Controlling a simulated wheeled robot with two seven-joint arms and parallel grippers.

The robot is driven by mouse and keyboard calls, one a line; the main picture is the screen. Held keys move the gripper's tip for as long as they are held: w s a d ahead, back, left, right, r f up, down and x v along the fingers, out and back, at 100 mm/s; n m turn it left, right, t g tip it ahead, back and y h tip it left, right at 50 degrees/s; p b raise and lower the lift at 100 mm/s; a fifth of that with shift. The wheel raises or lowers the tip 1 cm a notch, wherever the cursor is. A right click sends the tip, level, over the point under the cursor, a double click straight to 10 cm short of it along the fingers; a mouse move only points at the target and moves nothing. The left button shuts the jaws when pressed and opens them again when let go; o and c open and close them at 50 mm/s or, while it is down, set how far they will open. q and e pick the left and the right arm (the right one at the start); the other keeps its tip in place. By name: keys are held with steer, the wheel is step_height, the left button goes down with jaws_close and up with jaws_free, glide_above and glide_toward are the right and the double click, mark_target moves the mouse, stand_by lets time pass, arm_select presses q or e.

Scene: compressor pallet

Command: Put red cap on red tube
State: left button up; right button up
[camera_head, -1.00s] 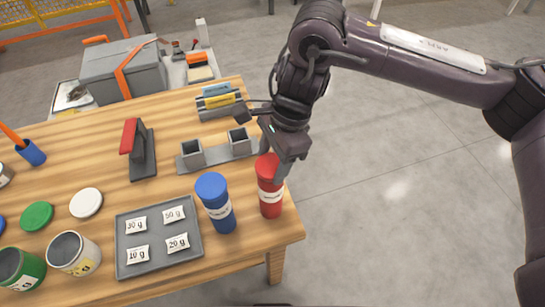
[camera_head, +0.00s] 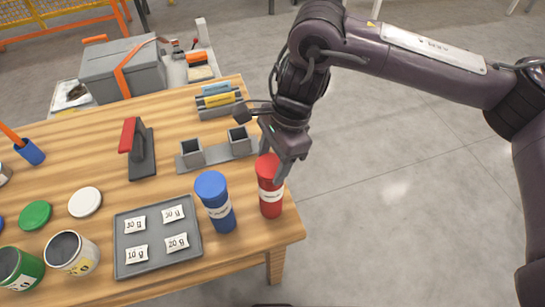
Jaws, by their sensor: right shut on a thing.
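The red tube (camera_head: 271,207) stands upright near the table's right corner, with a white label around it. The red cap (camera_head: 267,166) sits on its top. My right gripper (camera_head: 281,170) comes down from above and is shut on the red cap at the top of the tube; its fingers partly cover the cap. I cannot tell how fully the cap is seated. My left gripper is not in view.
A blue capped tube (camera_head: 220,211) stands just left of the red tube. A grey tray (camera_head: 188,248) with several labelled packets lies further left. A grey holder (camera_head: 215,152) with square sockets is behind. The table edge (camera_head: 301,225) is close on the right.

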steer(key=shift+f, duration=0.2)
stand_by(0.4)
steer(key=o, duration=1.5)
steer(key=shift+c, duration=0.2)
steer(key=shift+r, duration=0.15)
steer(key=shift+r+p, duration=2.55)
steer(key=shift+r, duration=0.9)
